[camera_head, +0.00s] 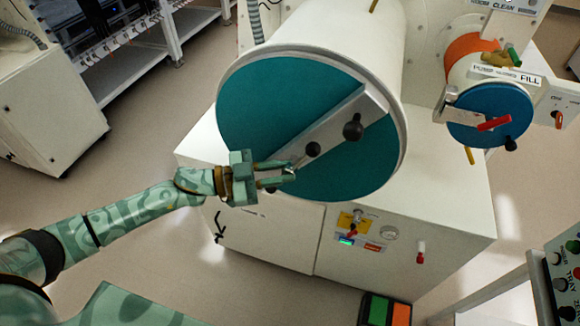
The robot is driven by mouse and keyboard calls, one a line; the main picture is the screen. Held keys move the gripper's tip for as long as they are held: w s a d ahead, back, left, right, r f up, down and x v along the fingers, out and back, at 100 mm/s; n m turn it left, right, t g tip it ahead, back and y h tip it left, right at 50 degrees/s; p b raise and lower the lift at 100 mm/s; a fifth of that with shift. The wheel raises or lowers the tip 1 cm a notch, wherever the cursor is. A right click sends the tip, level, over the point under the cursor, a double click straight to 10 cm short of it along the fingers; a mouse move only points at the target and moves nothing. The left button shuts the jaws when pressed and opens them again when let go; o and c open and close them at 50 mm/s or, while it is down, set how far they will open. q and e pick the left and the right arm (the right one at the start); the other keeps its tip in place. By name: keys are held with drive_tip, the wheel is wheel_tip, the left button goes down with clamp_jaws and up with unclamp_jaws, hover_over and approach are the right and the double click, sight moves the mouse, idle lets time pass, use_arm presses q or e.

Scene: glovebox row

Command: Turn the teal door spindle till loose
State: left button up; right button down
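The teal door (255,105) is the round end of a large white cylinder. A pale grey bar (335,130) runs slantwise across its face. Black knobs stand on or by the bar: a large one (353,128) toward the upper right and a smaller one (312,149) near the middle. Which part is the spindle is not clear. My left gripper (291,173) is at the lower left of the door, by the bar's lower end. Its fingers are apart, with a gap between them and nothing clearly held. Another dark knob end shows partly behind the fingers. My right gripper is not in view.
A smaller blue door (490,115) with a red handle (494,123) is at right. A white cabinet (265,235) below the cylinder carries a gauge and switches. A green and orange pedal box (386,309) lies on the floor. Open floor lies at left.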

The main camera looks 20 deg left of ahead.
use_arm(q)
drive_tip(key=shift+x, duration=1.15)
drive_tip(key=shift+c, duration=0.3)
clamp_jaws()
